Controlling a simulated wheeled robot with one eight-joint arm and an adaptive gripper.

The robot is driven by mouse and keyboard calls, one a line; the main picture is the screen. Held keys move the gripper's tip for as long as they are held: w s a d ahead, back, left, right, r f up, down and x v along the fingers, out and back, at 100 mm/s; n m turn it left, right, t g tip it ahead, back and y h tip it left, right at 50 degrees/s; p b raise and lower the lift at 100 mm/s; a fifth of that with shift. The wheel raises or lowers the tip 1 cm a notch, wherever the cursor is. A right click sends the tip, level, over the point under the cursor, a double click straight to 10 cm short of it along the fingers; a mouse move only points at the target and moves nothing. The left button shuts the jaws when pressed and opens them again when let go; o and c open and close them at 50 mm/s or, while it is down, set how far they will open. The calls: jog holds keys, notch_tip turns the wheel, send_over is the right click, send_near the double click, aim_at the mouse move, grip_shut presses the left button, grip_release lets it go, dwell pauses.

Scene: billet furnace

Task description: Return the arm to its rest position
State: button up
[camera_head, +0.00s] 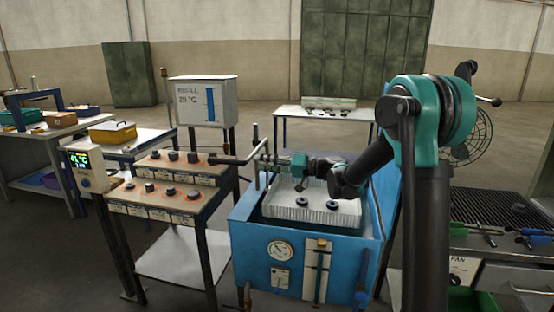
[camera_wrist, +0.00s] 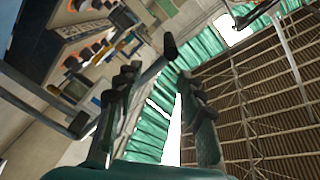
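My arm (camera_head: 376,166) reaches left from its teal joint, over the blue tank (camera_head: 259,235). My gripper (camera_head: 268,162) points left above the tank's left rear edge, near a metal frame with a dark horizontal bar (camera_head: 232,160). In the wrist view, the two dark fingers of my gripper (camera_wrist: 158,76) stand apart with nothing held between them. A dark rod end (camera_wrist: 168,46) shows just beyond the fingertips; I cannot tell whether they touch it.
A control panel (camera_head: 168,190) and a display box (camera_head: 203,101) stand left. A grate bench (camera_head: 500,190) stands right. Open floor lies behind.

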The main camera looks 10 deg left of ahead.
jog(key=s+d+f+m+t+h, duration=0.1)
jog(key=s+d+f+h, duration=0.5)
jog(key=d, duration=0.6)
jog(key=s+d+f+m+h, duration=0.2)
jog(key=s+d+f+h, duration=0.4)
jog(key=s+d+f, duration=0.4)
jog(key=s+d+f+m+t+h, duration=0.1)
jog(key=s+d+f+m+h, duration=0.1)
jog(key=s+d+f+h, duration=0.3)
jog(key=s+d+f, duration=0.3)
jog(key=s+d, duration=0.4)
jog(key=d, duration=0.3)
jog(key=shift+d+f+m+t+h, duration=0.3)
jog(key=shift+h, duration=0.1)
